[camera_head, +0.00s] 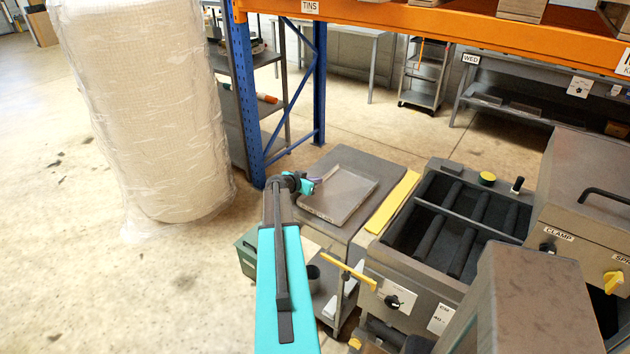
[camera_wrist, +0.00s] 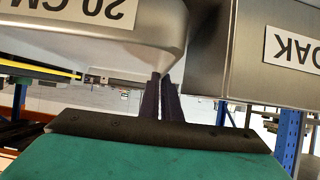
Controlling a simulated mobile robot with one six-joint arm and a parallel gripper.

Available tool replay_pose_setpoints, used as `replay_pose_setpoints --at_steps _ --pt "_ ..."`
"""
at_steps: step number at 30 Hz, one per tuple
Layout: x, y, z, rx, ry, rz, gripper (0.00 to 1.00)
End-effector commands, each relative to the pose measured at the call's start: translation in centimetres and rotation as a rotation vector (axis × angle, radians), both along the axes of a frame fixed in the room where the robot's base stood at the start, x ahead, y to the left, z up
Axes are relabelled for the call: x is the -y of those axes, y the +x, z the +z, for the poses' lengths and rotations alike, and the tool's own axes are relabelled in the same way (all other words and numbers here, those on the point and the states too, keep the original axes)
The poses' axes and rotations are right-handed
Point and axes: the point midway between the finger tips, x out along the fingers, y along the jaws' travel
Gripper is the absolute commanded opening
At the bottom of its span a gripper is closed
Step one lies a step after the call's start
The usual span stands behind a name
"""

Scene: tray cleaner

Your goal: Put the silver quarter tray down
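The silver quarter tray (camera_head: 343,194) is a shallow rectangular tray, level over the grey table top (camera_head: 365,163) in the head view. I cannot tell whether it rests on the top or hangs just above it. My gripper (camera_head: 311,186) is at the tray's left edge. In the wrist view the dark fingers of my gripper (camera_wrist: 163,98) are close together, against the lower corner of a silver metal surface (camera_wrist: 130,45) labelled "20 CM". They appear shut on the tray's rim; the exact contact is hidden.
A yellow strip (camera_head: 400,202) lies along the table's right edge, beside the machine with black rollers (camera_head: 452,218). A blue rack post (camera_head: 243,105) stands behind the table. A tall wrapped roll (camera_head: 155,110) stands left. A yellow lever (camera_head: 347,268) sticks out in front.

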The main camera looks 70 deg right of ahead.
Motion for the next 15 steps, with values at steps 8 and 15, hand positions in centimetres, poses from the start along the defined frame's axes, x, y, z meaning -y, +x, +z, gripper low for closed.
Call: replay_pose_setpoints --at_steps 8,15 --pt "0.01 0.01 -0.21 -0.002 -0.002 0.002 0.00" --pt "-0.02 0.03 -0.29 0.000 0.000 0.001 0.22"
